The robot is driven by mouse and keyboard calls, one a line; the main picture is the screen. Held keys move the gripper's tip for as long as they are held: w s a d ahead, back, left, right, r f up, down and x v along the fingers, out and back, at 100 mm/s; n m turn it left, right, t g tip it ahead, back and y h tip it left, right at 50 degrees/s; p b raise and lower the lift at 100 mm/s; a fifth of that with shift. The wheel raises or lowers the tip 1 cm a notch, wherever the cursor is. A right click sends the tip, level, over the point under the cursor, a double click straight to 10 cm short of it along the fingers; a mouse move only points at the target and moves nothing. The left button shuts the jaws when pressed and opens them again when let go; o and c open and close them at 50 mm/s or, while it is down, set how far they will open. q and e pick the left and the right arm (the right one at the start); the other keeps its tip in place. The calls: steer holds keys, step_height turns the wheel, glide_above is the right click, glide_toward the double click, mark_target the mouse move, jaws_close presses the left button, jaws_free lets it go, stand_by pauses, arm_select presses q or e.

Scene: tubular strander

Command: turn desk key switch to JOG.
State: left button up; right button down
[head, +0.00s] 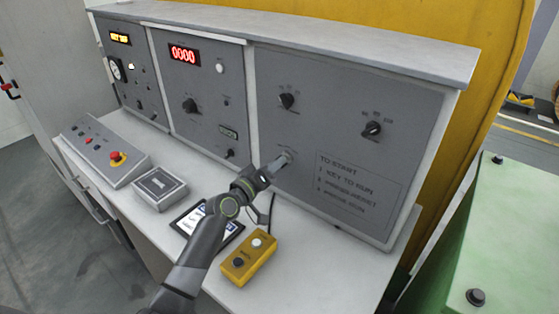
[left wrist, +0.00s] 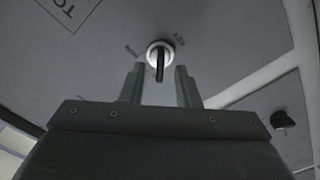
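The key switch (head: 287,156) is on the right grey panel of the desk, left of the "TO START" text, partly hidden by my left gripper (head: 277,164). In the left wrist view the key switch (left wrist: 160,50) is a pale round collar with a dark, narrow key that points straight down in the picture. The left gripper is open, with one finger on each side of the key and a gap visible on both sides. My right gripper is in neither view.
Other knobs (head: 372,129) sit higher on the same panel. On the desktop lie a yellow two-button box (head: 249,258), a tablet (head: 190,222), a grey box (head: 159,188) and a sloped console with a red button (head: 117,158). A green cabinet (head: 490,235) stands at the right.

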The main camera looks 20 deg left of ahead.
arm_select(q)
steer(key=shift+x, duration=1.4)
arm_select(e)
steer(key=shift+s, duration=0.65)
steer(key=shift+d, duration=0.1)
arm_select(q)
jaws_close()
steer(key=shift+f+m+b, duration=0.2)
steer(key=shift+m+b, duration=0.7)
steer(key=shift+b, duration=0.25)
steer(key=m+b, duration=0.3)
steer(key=b, duration=0.1)
steer(key=shift+d+m, duration=0.1)
steer(key=shift+m, duration=0.3)
steer(key=shift+r+m+b, duration=0.1)
steer(key=shift+m+b, duration=1.5)
steer(key=shift+b, duration=0.15)
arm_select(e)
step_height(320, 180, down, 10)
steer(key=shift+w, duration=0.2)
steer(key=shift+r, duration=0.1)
arm_select(q)
jaws_free()
steer(key=shift+r, duration=0.1)
